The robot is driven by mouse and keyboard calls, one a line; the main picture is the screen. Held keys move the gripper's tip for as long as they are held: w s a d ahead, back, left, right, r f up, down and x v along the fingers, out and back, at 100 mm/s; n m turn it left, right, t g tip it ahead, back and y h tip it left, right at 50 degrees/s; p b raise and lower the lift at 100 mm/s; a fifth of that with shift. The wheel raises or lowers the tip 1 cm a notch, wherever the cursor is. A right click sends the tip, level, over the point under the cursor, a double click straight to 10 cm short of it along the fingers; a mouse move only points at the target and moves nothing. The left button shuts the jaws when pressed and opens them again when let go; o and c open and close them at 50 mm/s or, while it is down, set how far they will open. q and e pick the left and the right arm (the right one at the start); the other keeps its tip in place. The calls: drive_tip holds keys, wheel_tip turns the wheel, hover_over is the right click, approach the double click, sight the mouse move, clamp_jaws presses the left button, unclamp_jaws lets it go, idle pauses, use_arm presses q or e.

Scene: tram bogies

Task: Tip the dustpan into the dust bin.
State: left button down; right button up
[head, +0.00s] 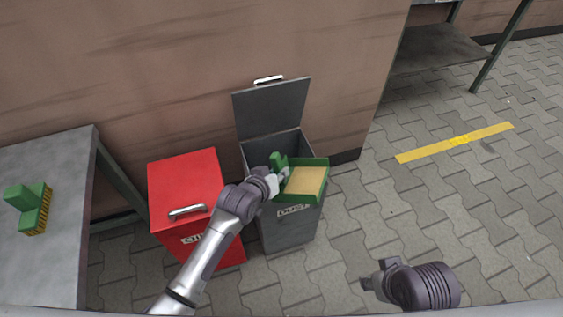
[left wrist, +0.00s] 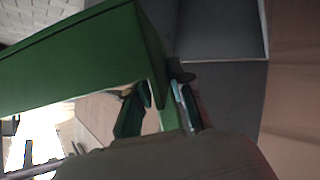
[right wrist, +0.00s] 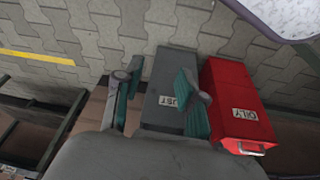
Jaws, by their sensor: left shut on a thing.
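The green dustpan (head: 321,168) is in the head view, with a flat tan patch lying in it. It overlaps the front part of the mouth of the grey dust bin (head: 288,232), whose lid (head: 272,108) stands open against the wall. The pan looks roughly level. My left gripper (head: 277,182) is shut on the dustpan at its handle end. In the left wrist view the pan's green underside or wall (left wrist: 90,50) fills the upper left. My right gripper (head: 374,284) is empty; its fingers (right wrist: 158,103) stand apart in the right wrist view.
A red bin (head: 185,180) marked OILY, lid shut, stands left of the dust bin. A grey table (head: 60,165) at the left holds a green brush (head: 33,208) with yellow bristles. A wall (head: 180,70) is behind the bins. The paved floor at the right is clear, with a yellow stripe (head: 455,142).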

use_arm(q)
drive_tip(key=shift+w+a+f+b, duration=0.15)
drive_tip(key=shift+f+b, duration=0.1)
drive_tip(key=shift+b, duration=0.05)
